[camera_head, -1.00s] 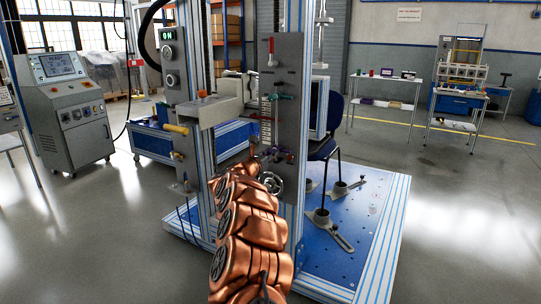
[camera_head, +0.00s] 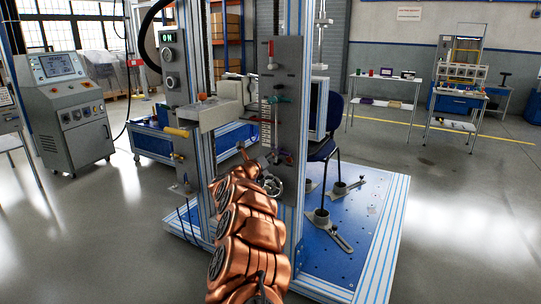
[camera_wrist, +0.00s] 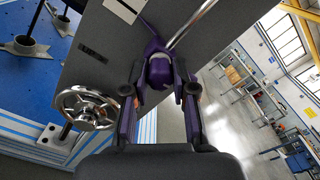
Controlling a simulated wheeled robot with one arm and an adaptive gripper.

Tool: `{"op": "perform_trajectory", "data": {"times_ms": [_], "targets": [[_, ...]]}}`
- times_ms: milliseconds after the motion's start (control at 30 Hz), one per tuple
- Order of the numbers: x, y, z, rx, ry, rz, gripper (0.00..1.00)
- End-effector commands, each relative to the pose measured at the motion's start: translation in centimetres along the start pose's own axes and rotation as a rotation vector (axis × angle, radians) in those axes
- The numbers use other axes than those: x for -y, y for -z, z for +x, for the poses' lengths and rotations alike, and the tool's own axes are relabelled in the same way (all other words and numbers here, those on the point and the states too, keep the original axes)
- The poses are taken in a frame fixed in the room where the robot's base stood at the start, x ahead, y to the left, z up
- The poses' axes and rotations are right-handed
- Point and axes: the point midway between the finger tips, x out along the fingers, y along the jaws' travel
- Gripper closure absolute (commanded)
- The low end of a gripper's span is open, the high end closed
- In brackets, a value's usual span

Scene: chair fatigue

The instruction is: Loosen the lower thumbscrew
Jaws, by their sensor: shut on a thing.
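In the wrist view, the two fingers of my gripper (camera_wrist: 159,84) stand on either side of a purple thumbscrew (camera_wrist: 159,68). They are shut on its rounded head, in front of a grey plate (camera_wrist: 105,45). My copper-coloured arm reaches up to that area and partly hides my gripper.
A metal handwheel (camera_wrist: 87,108) is close to my gripper, left in the wrist view. A slim metal rod (camera_wrist: 193,24) runs past the thumbscrew. A blue base plate (camera_head: 335,240) with clamps and a dark chair (camera_head: 323,150) stand behind the panel. Open floor lies to the right.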

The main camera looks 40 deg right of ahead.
Motion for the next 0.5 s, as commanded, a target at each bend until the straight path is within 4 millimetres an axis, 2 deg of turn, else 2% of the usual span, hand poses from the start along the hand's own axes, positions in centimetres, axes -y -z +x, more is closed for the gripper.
{"op": "perform_trajectory", "data": {"times_ms": [500], "targets": [[0.41, -0.33, 0.00, -0.001, 0.000, -0.490, 1.00]]}}
